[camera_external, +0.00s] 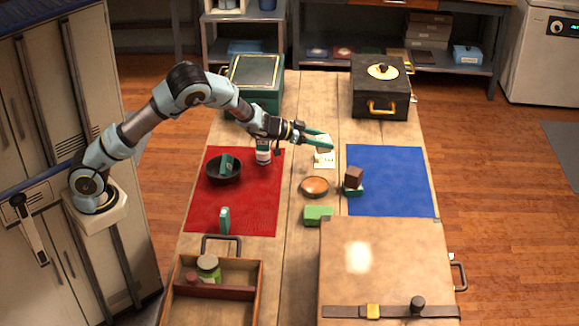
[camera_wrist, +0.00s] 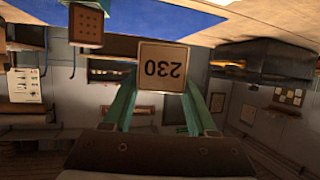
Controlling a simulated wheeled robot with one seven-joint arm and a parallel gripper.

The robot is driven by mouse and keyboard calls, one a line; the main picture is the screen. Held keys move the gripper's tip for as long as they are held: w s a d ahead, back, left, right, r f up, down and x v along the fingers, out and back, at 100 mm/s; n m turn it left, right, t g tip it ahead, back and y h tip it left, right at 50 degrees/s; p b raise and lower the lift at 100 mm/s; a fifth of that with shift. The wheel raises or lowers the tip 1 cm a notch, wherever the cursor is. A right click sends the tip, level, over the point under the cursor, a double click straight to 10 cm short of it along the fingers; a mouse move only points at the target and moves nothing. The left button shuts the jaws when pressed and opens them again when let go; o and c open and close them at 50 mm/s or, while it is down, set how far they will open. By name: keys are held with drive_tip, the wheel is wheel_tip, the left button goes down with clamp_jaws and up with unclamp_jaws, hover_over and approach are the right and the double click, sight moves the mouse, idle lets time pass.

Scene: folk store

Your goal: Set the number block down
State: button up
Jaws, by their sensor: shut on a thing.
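The number block (camera_wrist: 162,53) is a cream square block with a dark rim and the number 230, upside down in the wrist view. My gripper (camera_wrist: 161,78) is shut on it, with one green finger on each side. In the external view my gripper (camera_external: 327,141) is over the middle strip of the wooden table, between the red and blue mats. A pale marked shape (camera_external: 325,157) shows just below the fingertips there; I cannot tell whether it is the block or a card on the table.
A red mat (camera_external: 252,215) holds a black bowl (camera_external: 212,174). A brown block (camera_external: 353,176) sits on a green one at the blue mat's (camera_external: 395,185) left edge. A copper dish (camera_external: 314,186) and green block (camera_external: 318,214) are nearby. A black box (camera_external: 380,104) stands behind.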

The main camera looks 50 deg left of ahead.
drive_tip(key=s+d+r+m+g+h, duration=0.2)
drive_tip(key=s+d+m+g, duration=0.3)
drive_tip(key=s, duration=0.7)
drive_tip(key=s+d+r+m+g+h+b, duration=0.15)
drive_tip(key=s+d+m+g, duration=0.35)
drive_tip(key=s, duration=0.6)
drive_tip(key=s+d+r+m+g+h, duration=0.25)
drive_tip(key=s+m+g, duration=0.4)
drive_tip(key=s, duration=0.55)
drive_tip(key=shift+y, duration=0.3)
drive_tip(key=f, duration=1)
drive_tip(key=shift+s+d+p, duration=0.15)
drive_tip(key=shift+s+p, duration=0.1)
drive_tip(key=shift+p, duration=0.05)
drive_tip(key=shift+g, duration=0.25)
drive_tip(key=shift+f, duration=2.3)
drive_tip(key=shift+f, duration=0.1)
drive_tip(key=o, duration=1.4)
drive_tip(key=shift+c, duration=0.2)
